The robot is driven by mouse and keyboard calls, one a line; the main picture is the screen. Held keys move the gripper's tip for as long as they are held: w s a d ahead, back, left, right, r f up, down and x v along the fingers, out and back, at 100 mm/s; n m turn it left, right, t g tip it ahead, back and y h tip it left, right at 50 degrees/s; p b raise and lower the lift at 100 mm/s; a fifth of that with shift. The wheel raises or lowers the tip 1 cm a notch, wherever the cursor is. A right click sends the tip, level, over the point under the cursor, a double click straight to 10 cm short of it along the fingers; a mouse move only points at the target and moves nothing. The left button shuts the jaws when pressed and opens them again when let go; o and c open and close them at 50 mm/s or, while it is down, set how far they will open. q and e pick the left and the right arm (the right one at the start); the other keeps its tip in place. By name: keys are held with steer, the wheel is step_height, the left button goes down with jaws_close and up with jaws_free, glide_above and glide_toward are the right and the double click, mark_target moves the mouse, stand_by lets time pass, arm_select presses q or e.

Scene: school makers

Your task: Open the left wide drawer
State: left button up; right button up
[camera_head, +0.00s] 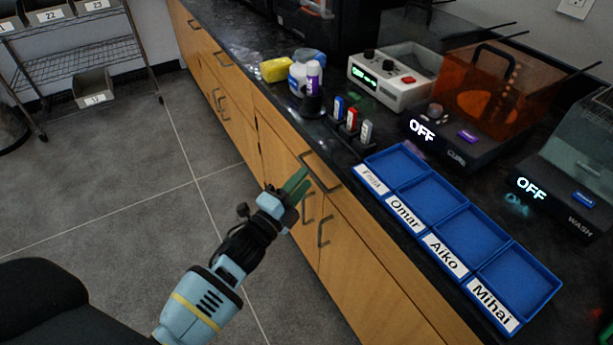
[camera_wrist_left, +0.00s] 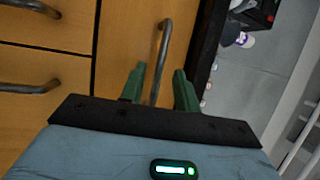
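The wooden drawer front (camera_head: 372,236) under the dark counter is closed, with a curved dark metal handle (camera_head: 326,184). The same handle (camera_wrist_left: 164,48) shows upright in the left wrist view, its lower end running between my green fingers. My left gripper (camera_head: 296,184) is open at the front of this drawer, close to the handle; it also shows in the left wrist view (camera_wrist_left: 159,86). Whether a finger touches the handle I cannot tell. My right gripper is not in view.
Cabinet doors with handles (camera_head: 323,232) lie below. The grey floor (camera_head: 110,180) before the cabinets is clear.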

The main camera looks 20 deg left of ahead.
arm_select(q)
steer(key=shift+x, duration=1.25)
jaws_close()
